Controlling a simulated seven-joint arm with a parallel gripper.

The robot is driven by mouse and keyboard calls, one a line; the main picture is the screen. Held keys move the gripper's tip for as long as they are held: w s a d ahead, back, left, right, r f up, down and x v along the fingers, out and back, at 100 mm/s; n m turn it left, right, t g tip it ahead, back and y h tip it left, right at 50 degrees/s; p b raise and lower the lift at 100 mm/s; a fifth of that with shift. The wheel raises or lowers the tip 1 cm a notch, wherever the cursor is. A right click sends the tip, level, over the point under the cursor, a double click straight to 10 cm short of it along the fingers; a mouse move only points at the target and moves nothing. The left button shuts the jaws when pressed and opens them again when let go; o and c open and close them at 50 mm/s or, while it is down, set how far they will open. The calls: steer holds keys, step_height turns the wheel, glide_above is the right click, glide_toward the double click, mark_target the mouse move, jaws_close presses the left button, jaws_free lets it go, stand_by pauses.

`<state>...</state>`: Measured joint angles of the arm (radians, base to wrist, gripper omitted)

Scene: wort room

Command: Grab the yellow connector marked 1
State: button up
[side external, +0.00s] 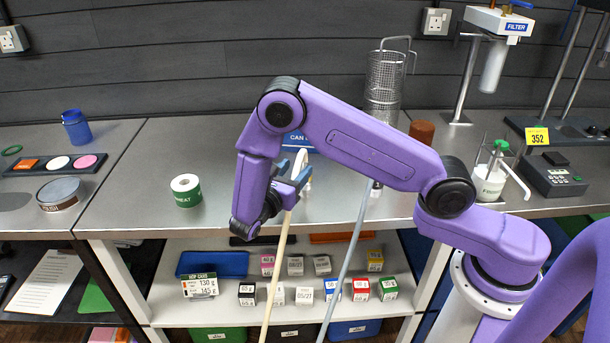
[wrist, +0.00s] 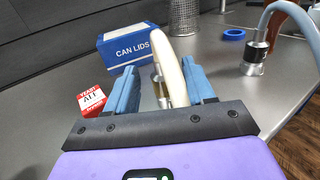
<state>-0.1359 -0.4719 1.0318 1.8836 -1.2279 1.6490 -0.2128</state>
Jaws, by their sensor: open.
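A cream hose (wrist: 172,62) curves over between my gripper's fingers in the wrist view. My gripper (wrist: 160,74) is open, with one finger on each side of the hose. In the side view my gripper (side external: 295,174) is at the front part of the bench, and the cream hose (side external: 280,245) hangs down past the bench front.
A grey-blue hose (side external: 347,255) with a silver connector (wrist: 256,54) stands to the right. A blue CAN LIDS box (wrist: 142,47) is behind my gripper. A red yeast box (wrist: 91,99) is at the left. A wire basket (side external: 385,78) stands farther back.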

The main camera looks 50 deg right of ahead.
mark_target(303, 163)
steer(key=shift+f+x, duration=0.2)
steer(key=shift+x, duration=1.4)
steer(key=shift+f+x, duration=0.2)
steer(key=shift+x, duration=1.45)
steer(key=shift+a, duration=0.1)
jaws_close()
